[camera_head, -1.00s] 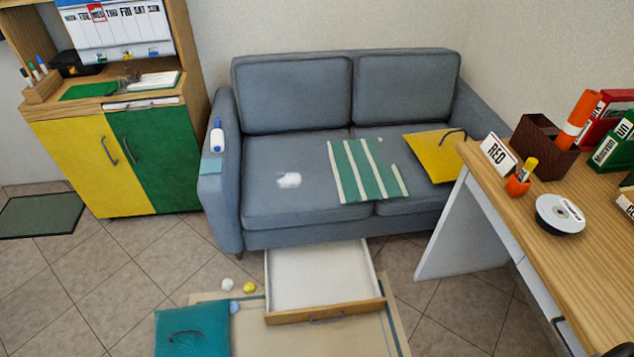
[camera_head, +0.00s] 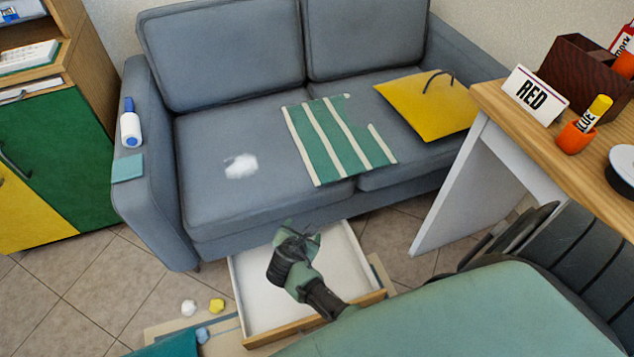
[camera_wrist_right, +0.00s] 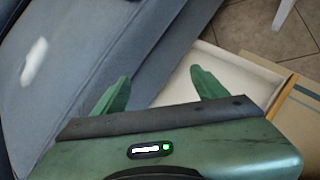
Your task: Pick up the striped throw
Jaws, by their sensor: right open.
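The striped throw (camera_head: 338,140), green with cream stripes, lies flat across the middle of the grey sofa seat, over the gap between the two cushions. My right gripper (camera_head: 303,236) is in front of the sofa, above the open drawer, below and left of the throw in the head view. In the right wrist view its two green fingers (camera_wrist_right: 155,88) are spread apart with nothing between them. The throw does not show in the right wrist view. My left gripper is not in view.
A yellow folder-like item (camera_head: 428,104) lies right of the throw. A white patch (camera_head: 241,166) is on the left cushion. The open drawer (camera_head: 246,292) sticks out below the sofa front. A wooden desk (camera_head: 492,100) stands at the right. A bottle (camera_head: 130,126) sits on the left armrest.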

